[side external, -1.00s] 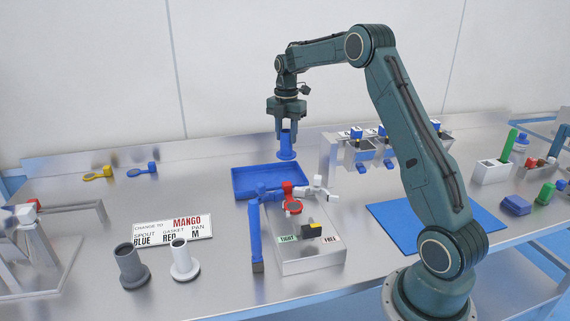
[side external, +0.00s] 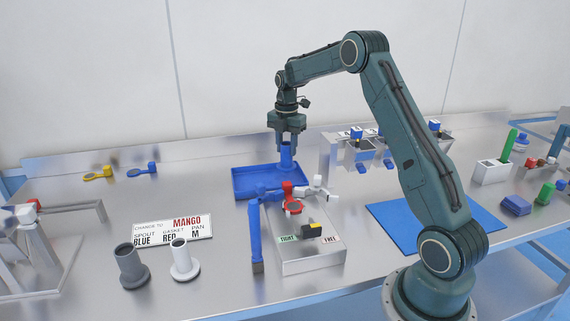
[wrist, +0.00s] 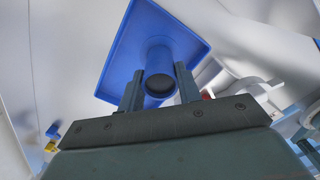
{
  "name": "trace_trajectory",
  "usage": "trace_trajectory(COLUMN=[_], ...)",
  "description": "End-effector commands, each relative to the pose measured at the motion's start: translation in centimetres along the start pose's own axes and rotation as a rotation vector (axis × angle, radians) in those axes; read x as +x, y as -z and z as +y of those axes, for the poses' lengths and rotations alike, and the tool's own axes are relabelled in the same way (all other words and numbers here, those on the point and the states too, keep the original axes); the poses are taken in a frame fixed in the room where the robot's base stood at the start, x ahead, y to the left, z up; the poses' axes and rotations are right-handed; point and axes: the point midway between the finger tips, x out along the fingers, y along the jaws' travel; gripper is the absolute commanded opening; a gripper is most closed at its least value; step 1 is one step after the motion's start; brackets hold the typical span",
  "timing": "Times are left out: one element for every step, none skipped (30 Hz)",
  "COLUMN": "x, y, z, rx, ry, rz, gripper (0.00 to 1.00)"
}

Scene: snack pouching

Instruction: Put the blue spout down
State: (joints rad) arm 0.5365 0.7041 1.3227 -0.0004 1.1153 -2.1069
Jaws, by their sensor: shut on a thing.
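The blue spout (side external: 287,159) is upright between the fingers of my gripper (side external: 287,150), which is shut on it. The spout is in or just above the blue tray (side external: 244,185), toward its right part; I cannot tell whether its flange touches the tray floor. In the wrist view, the dark round opening of the spout (wrist: 159,84) shows between the fingertips (wrist: 158,80), with the blue tray (wrist: 117,65) behind it.
A grey spout (side external: 130,267) and a white spout (side external: 183,261) stand at the front left, by a sign (side external: 173,230) reading MANGO. A clamp fixture (side external: 305,250) with a red part and a blue arm (side external: 256,235) stand in front of the tray. A blue mat (side external: 480,220) lies right.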

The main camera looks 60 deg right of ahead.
Motion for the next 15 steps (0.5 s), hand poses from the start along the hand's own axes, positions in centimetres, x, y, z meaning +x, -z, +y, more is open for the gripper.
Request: trace_trajectory(x=[0.5,0.7,1.0,1.3,1.5,1.8,1.9,2.1,2.3,2.4,2.5,2.6,2.7,2.8,2.8], y=[0.0,0.0,0.0,0.0,0.0,0.0,0.0,0.0,0.0,0.0,0.0,0.0,0.0,0.0,0.0], z=[0.0,0.0,0.0,0.0,0.0,0.0,0.0,0.0,0.0,0.0,0.0,0.0,0.0,0.0,0.0], rx=[0.0,0.0,0.0,0.0,0.0,0.0,0.0,0.0,0.0,0.0,0.0,0.0,0.0,0.0,0.0], ry=[0.002,0.001,0.001,0.002,0.002,0.002,0.002,0.001,0.0,0.0,0.0,0.0,0.0,0.0,0.0], rz=[0.001,0.001,0.001,0.001,0.001,0.001,0.001,0.001,0.0,0.0,0.0,0.0,0.0,0.0,0.0], gripper=[0.09,0.09,0.09,0.09,0.09,0.09,0.09,0.09,0.09,0.09,0.09,0.09,0.09,0.09,0.09])
